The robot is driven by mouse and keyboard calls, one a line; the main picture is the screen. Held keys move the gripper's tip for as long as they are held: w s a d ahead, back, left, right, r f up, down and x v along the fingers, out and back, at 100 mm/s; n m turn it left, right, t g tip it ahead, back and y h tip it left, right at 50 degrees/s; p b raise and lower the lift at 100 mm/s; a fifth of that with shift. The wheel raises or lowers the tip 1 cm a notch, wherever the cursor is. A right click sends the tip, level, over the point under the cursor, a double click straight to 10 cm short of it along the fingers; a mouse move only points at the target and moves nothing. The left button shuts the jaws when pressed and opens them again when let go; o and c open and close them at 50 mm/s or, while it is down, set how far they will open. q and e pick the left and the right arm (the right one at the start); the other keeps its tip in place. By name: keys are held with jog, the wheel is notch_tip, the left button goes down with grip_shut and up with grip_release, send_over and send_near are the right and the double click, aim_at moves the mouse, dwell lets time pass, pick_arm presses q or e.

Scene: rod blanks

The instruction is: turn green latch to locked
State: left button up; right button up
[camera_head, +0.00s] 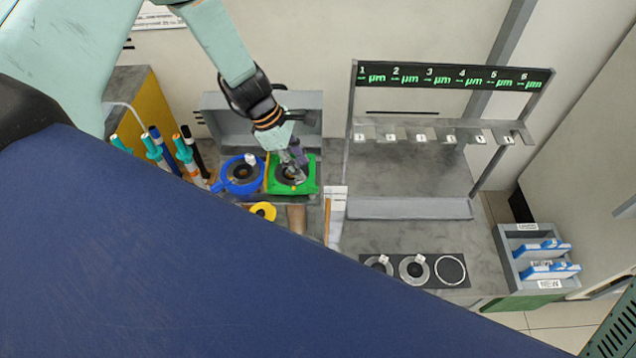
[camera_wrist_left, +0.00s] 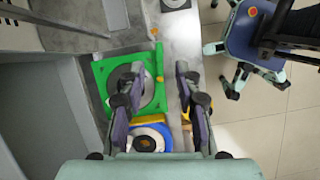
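The green square fixture (camera_head: 309,184) with a dark round centre sits on the bench beside a blue fixture (camera_head: 229,184). In the left wrist view the green fixture (camera_wrist_left: 101,78) is at upper left, with a narrow green strip (camera_wrist_left: 160,64) along its right edge. I cannot tell for sure whether this strip is the latch or how it is turned. My left gripper (camera_head: 293,174) is over the green fixture and covers part of it. In the wrist view its fingers (camera_wrist_left: 157,95) are apart with nothing held between them. Contact with the latch cannot be told.
A yellow ring part (camera_head: 263,211) lies in front of the blue fixture. Several pens (camera_head: 156,145) stand at left. A numbered rack (camera_head: 450,77) stands at right, with dark round gauges (camera_head: 414,269) in front and a grey bin (camera_head: 506,246) of blue-white items.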

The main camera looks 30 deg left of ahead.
aim_at(311, 185)
pick_arm(q)
jog(key=x, duration=0.2)
jog(key=b+x, duration=0.1)
jog(key=x, duration=0.1)
jog(key=b+x, duration=0.1)
jog(key=x, duration=0.2)
jog(key=shift+a+f, duration=0.15)
jog(key=shift+a, duration=0.15)
jog(key=shift+d+f, duration=0.15)
jog(key=shift+f, duration=0.15)
pick_arm(e)
jog(key=shift+w+a+f, duration=0.1)
jog(key=shift+a+f, duration=0.15)
jog(key=shift+f, duration=0.25)
jog(key=shift+a+f, duration=0.2)
jog(key=shift+f, duration=0.3)
pick_arm(q)
jog(key=c, duration=0.3)
grip_shut()
